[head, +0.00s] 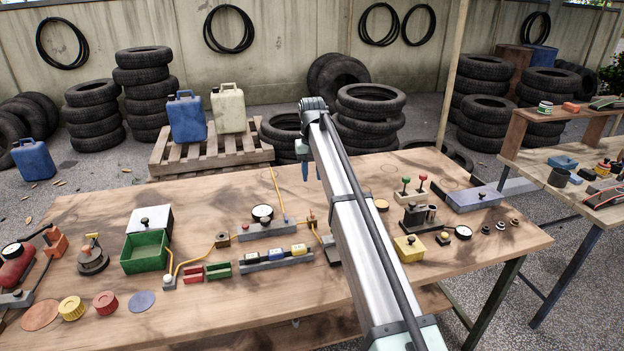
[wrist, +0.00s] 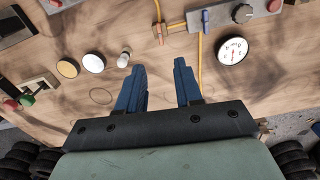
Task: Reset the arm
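My arm reaches forward over the wooden workbench (head: 110,225) and crosses the middle of the head view. My gripper (head: 311,170) hangs at its far end, above the back part of the bench, partly hidden by the arm. In the wrist view, the two blue fingers of my gripper (wrist: 159,66) are apart with bare wood visible between them. Nothing is held. The fingers point toward the yellow hose (wrist: 158,12) and a brass fitting (wrist: 168,32).
A white pressure gauge (wrist: 233,50) sits right of the fingers in the wrist view. A green bin (head: 145,252), a yellow block (head: 409,249) and a grey box (head: 474,198) stand on the bench. Jerrycans (head: 228,108) and stacked tires (head: 370,112) are behind it.

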